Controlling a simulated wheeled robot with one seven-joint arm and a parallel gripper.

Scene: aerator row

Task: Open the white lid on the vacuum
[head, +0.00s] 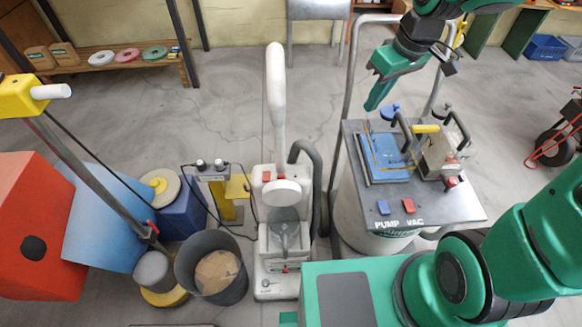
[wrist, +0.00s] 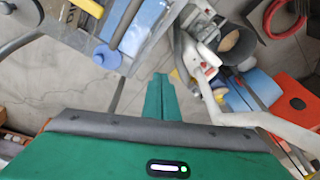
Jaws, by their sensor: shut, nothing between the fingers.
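A white upright vacuum (head: 268,262) stands in the middle of the head view, with a long white handle and red parts near its top. On its front is a rounded white lid (head: 281,193) above a grey recess; I cannot tell how it sits. The white vacuum also shows at the upper right of the wrist view (wrist: 201,57). My gripper (head: 371,107) is shut and empty, its green fingers pointing down, above and right of the vacuum. It is apart from the vacuum. The shut fingers also show in the wrist view (wrist: 160,78).
A dark bucket (head: 231,283), a blue container (head: 183,212) and an orange box (head: 40,230) crowd the left. Floor behind is clear.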

